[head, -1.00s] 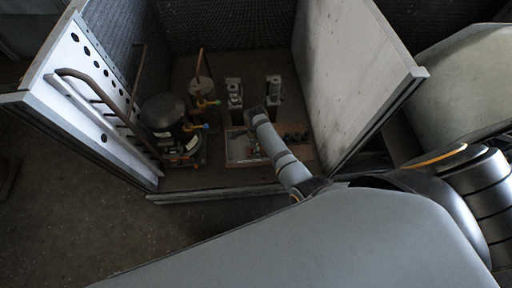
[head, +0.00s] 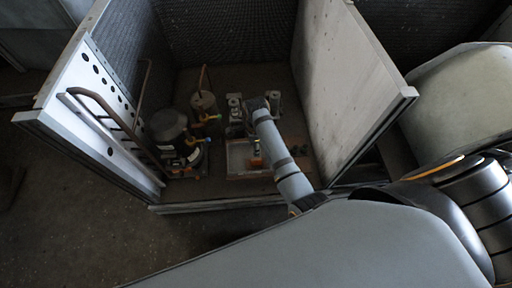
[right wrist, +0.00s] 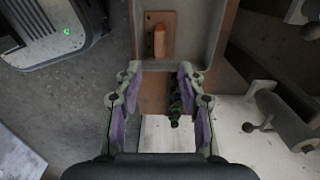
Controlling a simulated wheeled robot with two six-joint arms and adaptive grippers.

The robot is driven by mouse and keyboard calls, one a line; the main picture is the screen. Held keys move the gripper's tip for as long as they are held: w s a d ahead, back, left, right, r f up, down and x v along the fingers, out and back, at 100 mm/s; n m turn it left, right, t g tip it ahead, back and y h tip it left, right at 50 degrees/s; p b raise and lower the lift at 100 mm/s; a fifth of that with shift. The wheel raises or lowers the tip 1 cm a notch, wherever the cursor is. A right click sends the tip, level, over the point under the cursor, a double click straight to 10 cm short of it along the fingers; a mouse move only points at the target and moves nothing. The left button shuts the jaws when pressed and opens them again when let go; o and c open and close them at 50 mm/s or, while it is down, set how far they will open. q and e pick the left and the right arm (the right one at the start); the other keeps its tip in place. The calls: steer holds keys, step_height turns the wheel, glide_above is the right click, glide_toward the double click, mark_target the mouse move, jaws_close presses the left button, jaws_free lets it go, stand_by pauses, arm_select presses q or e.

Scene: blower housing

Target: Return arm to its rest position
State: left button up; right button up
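My right arm (head: 272,145) comes in from the lower right and reaches over the front edge into the open housing. Its far end is above the reddish-brown tray (head: 240,172); the fingers cannot be made out in the head view. In the right wrist view my right gripper (right wrist: 158,72) is open, its two fingers apart, over the end of the tray (right wrist: 216,62). Nothing is clamped between them. A small dark green part (right wrist: 175,108) lies close to the right-hand finger; whether they touch is unclear. An orange piece (right wrist: 159,42) stands on a plate in the tray. My left gripper is not in view.
The housing has a white panel with holes (head: 90,85) at left and a tall pale panel (head: 345,85) at right. A black compressor (head: 168,128), a copper-piped canister (head: 203,103) and metal fittings (head: 235,102) stand inside. Open floor (head: 60,220) lies front left.

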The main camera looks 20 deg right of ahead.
stand_by(0.3)
steer(key=s+d+r+n+t, duration=0.2)
steer(key=s+d+r+n, duration=0.25)
steer(key=s+n, duration=0.5)
steer(key=s+d+r+n+t, duration=0.25)
steer(key=s+r+n, duration=0.4)
steer(key=n, duration=0.65)
steer(key=s+d+f+g+h+p, duration=0.1)
steer(key=d+f+p, duration=0.15)
steer(key=f, duration=0.85)
steer(key=s+d+f+g+p, duration=0.1)
steer(key=f+p, duration=0.2)
steer(key=f, duration=0.7)
steer(key=s+f+p, duration=0.2)
steer(key=s+f, duration=0.4)
steer(key=s, duration=0.3)
steer(key=s+f+g+p, duration=0.1)
steer(key=s+f+p, duration=0.1)
steer(key=s+f, duration=0.4)
steer(key=s+m, duration=0.1)
steer(key=s, duration=0.2)
steer(key=shift+s+d+p, duration=0.3)
steer(key=shift+s+p, duration=0.05)
steer(key=shift+p, duration=0.05)
